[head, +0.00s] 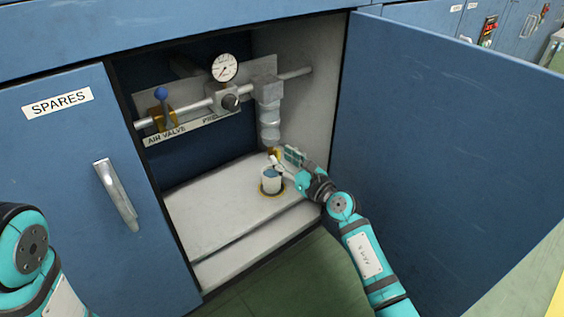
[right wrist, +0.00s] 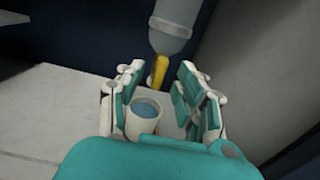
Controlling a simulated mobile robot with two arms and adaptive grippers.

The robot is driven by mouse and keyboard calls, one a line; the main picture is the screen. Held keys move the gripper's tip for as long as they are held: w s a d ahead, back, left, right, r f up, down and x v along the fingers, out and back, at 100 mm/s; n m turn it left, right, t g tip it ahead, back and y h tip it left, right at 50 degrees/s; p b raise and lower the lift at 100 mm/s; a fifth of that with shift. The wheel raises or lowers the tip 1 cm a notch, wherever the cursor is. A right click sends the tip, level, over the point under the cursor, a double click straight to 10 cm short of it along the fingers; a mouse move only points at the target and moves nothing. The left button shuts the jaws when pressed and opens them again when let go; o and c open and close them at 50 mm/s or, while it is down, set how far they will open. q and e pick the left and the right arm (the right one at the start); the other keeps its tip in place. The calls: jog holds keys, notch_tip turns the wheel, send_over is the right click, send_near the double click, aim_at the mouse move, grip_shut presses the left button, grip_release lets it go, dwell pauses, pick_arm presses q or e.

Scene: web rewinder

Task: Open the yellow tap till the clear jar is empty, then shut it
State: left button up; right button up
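The clear jar (head: 269,126) hangs under the air unit in the open cabinet. It looks pale grey, and I cannot tell its liquid level. Its lower part also shows in the right wrist view (right wrist: 172,38). The yellow tap (right wrist: 159,72) points down from the jar's bottom. In the head view the tap is small and partly hidden by my right gripper (head: 283,160). In the right wrist view this gripper (right wrist: 160,88) is open, one finger to each side of the tap, with visible gaps; contact is not seen. My left gripper is out of view.
A white cup (head: 271,183) with blue liquid stands below the tap on the cabinet floor (head: 215,212). A gauge (head: 224,67) and a blue-handled valve (head: 161,95) sit on the pipe to the left. The open blue door (head: 445,130) stands to the right of my right arm.

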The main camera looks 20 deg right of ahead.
jog(key=shift+w+a, duration=0.2)
jog(key=shift+w, duration=0.35)
grip_shut()
